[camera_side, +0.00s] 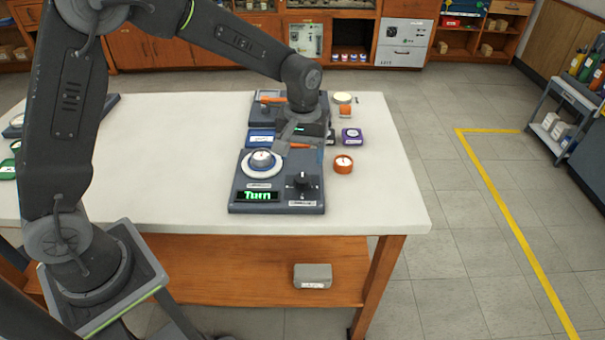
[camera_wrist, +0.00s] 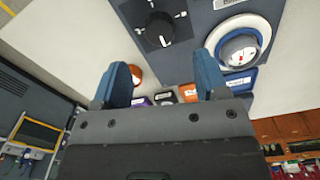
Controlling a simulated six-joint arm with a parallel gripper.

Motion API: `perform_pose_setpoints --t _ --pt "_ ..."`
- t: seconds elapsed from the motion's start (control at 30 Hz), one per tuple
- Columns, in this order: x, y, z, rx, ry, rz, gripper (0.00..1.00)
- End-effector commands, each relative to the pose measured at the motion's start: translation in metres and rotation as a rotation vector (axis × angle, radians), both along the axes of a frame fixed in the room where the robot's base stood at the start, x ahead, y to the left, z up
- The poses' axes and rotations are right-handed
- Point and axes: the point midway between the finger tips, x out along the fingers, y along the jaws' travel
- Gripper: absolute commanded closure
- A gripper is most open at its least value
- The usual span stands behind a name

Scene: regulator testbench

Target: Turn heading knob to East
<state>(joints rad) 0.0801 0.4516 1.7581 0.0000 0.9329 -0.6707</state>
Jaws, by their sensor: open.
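The small labels are unreadable, so I cannot tell which is the heading knob. My gripper (camera_side: 285,144) is open and empty, behind and above the silver knob, apart from it. In the wrist view my gripper (camera_wrist: 163,72) has spread blue fingers; the black knob (camera_wrist: 158,30) is beyond them and the silver knob (camera_wrist: 238,47) is upper right.
An orange round object (camera_side: 343,163) and a purple box (camera_side: 352,137) stand right of the panel. A blue box (camera_side: 261,137) and a second dark panel (camera_side: 262,110) are behind it.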

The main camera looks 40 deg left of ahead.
Motion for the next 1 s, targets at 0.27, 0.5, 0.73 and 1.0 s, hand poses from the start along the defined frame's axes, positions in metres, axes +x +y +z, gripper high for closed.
perform_pose_setpoints --t 0.27,0.5,0.73,1.0 --pt "0.0 0.0 -0.05 0.0 0.002 -0.001 0.33" --pt "0.0 0.0 -0.066 0.0 0.0 -0.001 0.33" --pt "0.0 0.0 -0.067 0.0 -0.001 -0.001 0.33" --pt "0.0 0.0 -0.066 0.0 -0.001 -0.001 0.55"
